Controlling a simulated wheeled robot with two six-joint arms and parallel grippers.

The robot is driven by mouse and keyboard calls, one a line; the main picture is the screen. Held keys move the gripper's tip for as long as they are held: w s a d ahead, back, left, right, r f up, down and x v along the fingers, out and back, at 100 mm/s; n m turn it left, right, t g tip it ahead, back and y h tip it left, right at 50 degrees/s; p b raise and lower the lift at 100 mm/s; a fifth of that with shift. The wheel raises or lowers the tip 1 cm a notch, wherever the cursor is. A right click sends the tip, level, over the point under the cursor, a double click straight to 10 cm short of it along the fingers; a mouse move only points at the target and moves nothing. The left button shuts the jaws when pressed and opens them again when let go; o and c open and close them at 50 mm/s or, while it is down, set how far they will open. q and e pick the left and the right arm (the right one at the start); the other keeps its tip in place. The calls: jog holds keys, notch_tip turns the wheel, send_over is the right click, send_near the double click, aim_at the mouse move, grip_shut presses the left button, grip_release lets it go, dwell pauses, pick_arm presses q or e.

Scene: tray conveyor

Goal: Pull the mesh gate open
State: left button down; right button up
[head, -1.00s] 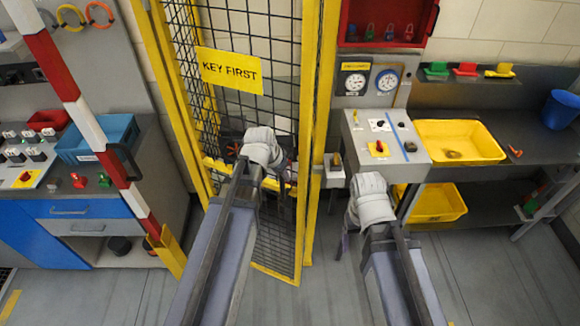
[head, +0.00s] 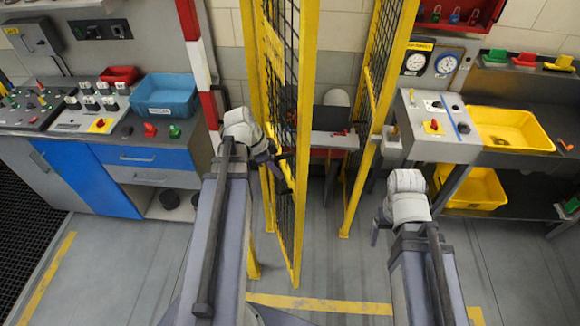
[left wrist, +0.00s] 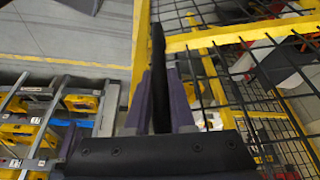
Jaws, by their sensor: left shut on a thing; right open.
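The mesh gate (head: 297,230), a yellow frame with black mesh, stands swung out toward me and shows nearly edge-on in the head view. Its doorway is open between it and the yellow post (head: 374,110) on the right. My left gripper (head: 279,165) is at the gate's side, partly hidden by its own wrist. In the left wrist view, its purple-grey fingers (left wrist: 161,105) are shut on a black handle bar (left wrist: 158,60) beside the yellow frame and mesh. My right gripper (head: 376,228) is empty and open, low to the right of the doorway.
Through the doorway a grey bench (head: 335,141) shows. A red-and-white pole (head: 205,90) stands left of the gate, near a blue-fronted cabinet (head: 88,177). A workbench with a yellow tray (head: 540,140) stands right. Floor in front is clear, with yellow lines.

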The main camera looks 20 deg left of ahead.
pick_arm(q)
jog(key=shift+s+a, duration=0.55)
jog(key=shift+a, duration=0.15)
jog(key=c, duration=0.8)
grip_release()
jog(key=shift+o, duration=0.2)
jog(key=p+v, duration=0.7)
jog(key=shift+r, duration=0.4)
